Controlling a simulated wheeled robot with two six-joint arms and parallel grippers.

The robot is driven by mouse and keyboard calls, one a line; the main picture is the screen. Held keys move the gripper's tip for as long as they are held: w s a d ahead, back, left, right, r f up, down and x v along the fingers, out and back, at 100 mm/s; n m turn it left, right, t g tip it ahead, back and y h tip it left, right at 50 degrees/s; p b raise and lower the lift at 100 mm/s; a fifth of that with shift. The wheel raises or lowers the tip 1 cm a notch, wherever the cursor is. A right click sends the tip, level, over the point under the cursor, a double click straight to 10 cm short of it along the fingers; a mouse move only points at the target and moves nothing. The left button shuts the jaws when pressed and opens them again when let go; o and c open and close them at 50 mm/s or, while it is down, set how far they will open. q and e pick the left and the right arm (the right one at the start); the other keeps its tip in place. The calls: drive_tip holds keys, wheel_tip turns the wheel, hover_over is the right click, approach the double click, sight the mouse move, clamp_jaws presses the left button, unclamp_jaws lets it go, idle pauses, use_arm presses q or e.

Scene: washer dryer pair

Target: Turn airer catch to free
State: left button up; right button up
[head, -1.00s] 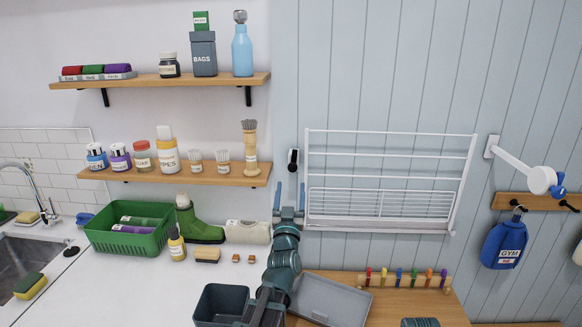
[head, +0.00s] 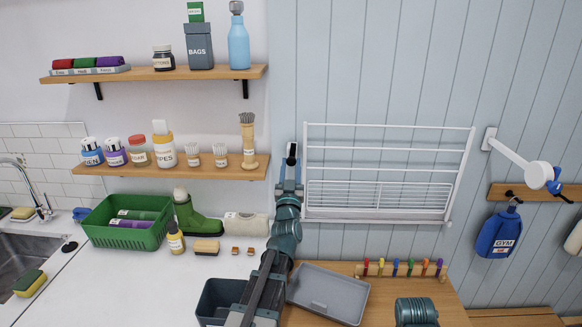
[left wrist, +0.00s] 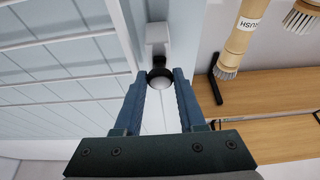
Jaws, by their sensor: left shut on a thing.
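The airer catch (head: 292,152) is a small white and black piece on the blue plank wall, just left of the top of the white wire airer (head: 385,172). The airer is folded flat against the wall. My left gripper (head: 290,165) reaches up to the catch from below. In the left wrist view the catch (left wrist: 157,38) has a white mount and a dark round knob with a pale face. The fingertips of my left gripper (left wrist: 160,82) are shut on the knob, one on each side. My right gripper is not in view.
Two wooden shelves (head: 175,170) with bottles and brushes are left of the catch. A grey tray (head: 328,293) lies below. A white wall arm (head: 512,155) sticks out at right.

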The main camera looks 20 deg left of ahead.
use_arm(q)
clamp_jaws()
drive_tip(key=shift+n+y, duration=0.5)
drive_tip(key=shift+n, duration=0.7)
drive_tip(key=o, duration=0.9)
unclamp_jaws()
